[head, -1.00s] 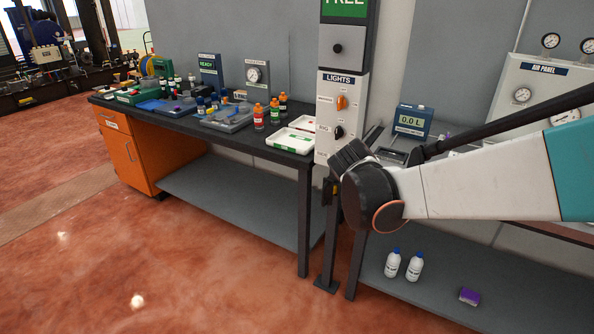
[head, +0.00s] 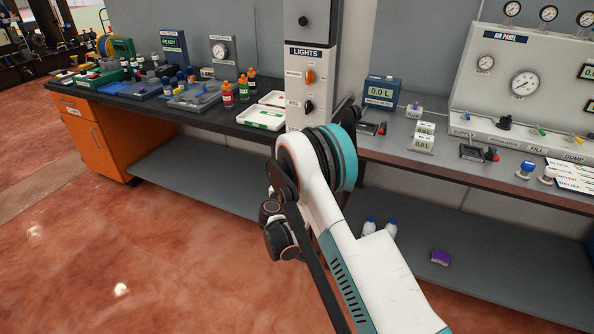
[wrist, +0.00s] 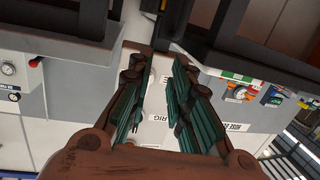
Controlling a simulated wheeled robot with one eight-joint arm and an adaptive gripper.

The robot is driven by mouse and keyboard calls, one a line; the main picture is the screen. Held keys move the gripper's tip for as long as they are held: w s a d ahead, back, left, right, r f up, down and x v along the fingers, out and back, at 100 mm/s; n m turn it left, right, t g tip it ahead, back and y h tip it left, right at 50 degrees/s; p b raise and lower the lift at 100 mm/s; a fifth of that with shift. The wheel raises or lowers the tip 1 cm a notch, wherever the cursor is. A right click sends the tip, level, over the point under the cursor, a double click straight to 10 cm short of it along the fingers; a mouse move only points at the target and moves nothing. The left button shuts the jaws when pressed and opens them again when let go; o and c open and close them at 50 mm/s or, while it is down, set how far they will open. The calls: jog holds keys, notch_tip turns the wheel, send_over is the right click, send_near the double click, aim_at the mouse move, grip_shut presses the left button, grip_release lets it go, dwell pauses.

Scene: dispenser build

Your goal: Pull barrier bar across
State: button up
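I cannot make out a barrier bar for certain in either current view. A grey-white post with a LIGHTS panel (head: 310,85) stands between the two benches in the head view. It carries an orange knob (head: 310,76) and a black knob (head: 308,106). My arm crosses in front of its lower part and hides it. My gripper (wrist: 162,65) shows in the wrist view with its green-padded fingers apart. Nothing is visibly held between them. A white labelled panel (wrist: 158,135) lies beyond the fingers. The fingertips cannot be made out in the head view.
The left bench (head: 190,112) holds bottles, trays and gauges, with an orange cabinet (head: 92,142) under it. The right bench (head: 400,150) holds a blue meter (head: 382,91) and an air panel (head: 525,85). Open red floor (head: 160,265) lies in front.

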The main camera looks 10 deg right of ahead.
notch_tip(320, 180, down, 7)
jog(key=a+t, duration=0.1)
jog(key=a, duration=0.1)
jog(key=shift+b+x, duration=1.95)
jog(key=shift+x, duration=4.45)
grip_shut()
